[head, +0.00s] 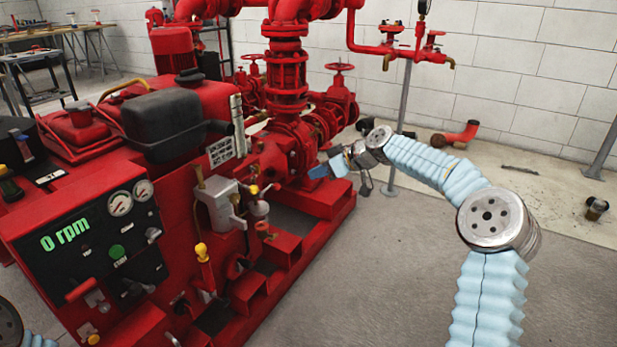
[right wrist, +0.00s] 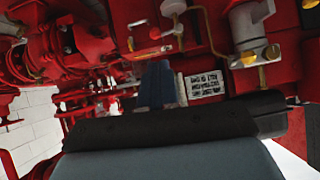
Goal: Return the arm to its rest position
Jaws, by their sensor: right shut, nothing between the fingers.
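My right arm comes in from the right in the head view, in light blue sleeving with metal joints. My right gripper (head: 328,168) is out in front of the red pump, beside its valves and above the red base frame. It is shut and empty. In the right wrist view, a blue finger (right wrist: 157,85) points towards the red machinery. Whether the gripper touches the pump cannot be told. Only a bit of my left arm shows at the lower left of the head view; my left gripper is not in view.
The red pumpset (head: 150,130) fills the left and middle, with a control panel (head: 105,235) reading "0 rpm". A grey stand pipe (head: 402,110) rises behind my right gripper. A loose red pipe elbow (head: 462,134) lies by the wall.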

